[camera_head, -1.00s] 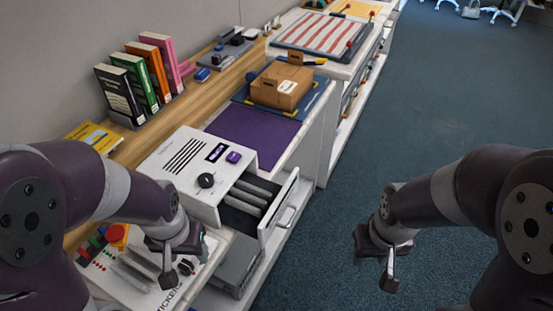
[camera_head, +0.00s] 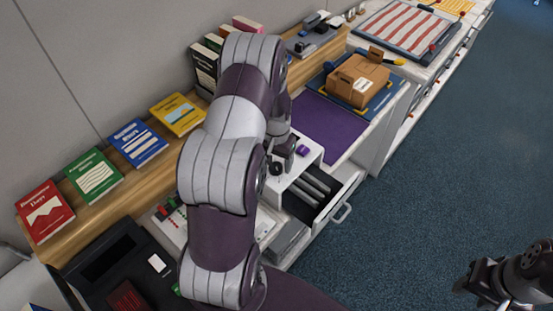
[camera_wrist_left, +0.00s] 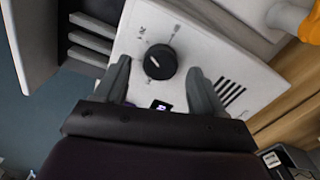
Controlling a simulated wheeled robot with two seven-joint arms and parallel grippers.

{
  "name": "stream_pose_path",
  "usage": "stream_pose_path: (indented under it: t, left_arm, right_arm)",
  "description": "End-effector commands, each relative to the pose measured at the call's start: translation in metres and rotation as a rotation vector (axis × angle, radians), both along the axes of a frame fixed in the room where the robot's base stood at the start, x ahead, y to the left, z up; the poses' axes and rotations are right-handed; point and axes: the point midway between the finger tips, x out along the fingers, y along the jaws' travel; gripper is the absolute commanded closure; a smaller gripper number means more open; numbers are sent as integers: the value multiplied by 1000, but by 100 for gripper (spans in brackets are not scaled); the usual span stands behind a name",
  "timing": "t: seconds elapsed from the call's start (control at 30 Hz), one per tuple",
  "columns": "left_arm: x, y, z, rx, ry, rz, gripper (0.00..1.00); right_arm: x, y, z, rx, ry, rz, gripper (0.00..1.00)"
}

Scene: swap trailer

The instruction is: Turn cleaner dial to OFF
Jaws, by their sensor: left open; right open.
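The cleaner (camera_head: 311,158) is a white box on the counter, with an open drawer (camera_head: 322,194) holding several grey slats. Its black round dial (camera_wrist_left: 160,61) with a white pointer mark shows in the left wrist view, with labels around it too small to read. My left gripper (camera_wrist_left: 162,80) is open, its two fingers on either side of the dial and apart from it in the picture. In the head view my left arm hides much of the cleaner, and the left gripper (camera_head: 280,160) is over its top. My right gripper (camera_head: 476,285) is at the lower right, away from the counter.
Several books, such as a red one (camera_head: 45,211), stand along the wooden ledge. A purple mat (camera_head: 331,127) and a cardboard box (camera_head: 357,80) lie beyond the cleaner. The blue floor (camera_head: 420,190) at the right is clear.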

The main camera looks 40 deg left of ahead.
Motion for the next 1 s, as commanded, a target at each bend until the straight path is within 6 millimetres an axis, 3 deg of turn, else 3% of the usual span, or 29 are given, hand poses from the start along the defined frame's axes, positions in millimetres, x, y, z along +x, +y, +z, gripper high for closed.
stream_pose_path:
  t: [0.13,0.4,0.6,1.0]
  left_arm:
    - [0,0,-14,0,-1,0,31]
    - [0,0,-17,0,-2,0,31]
    - [0,0,-17,0,-2,0,87]
    - [1,0,-17,2,-2,69,87]
  right_arm:
    - [0,0,4,0,0,0,57]
    - [0,0,4,0,0,0,57]
    - [0,0,4,0,0,0,57]
    - [0,0,2,0,0,0,57]
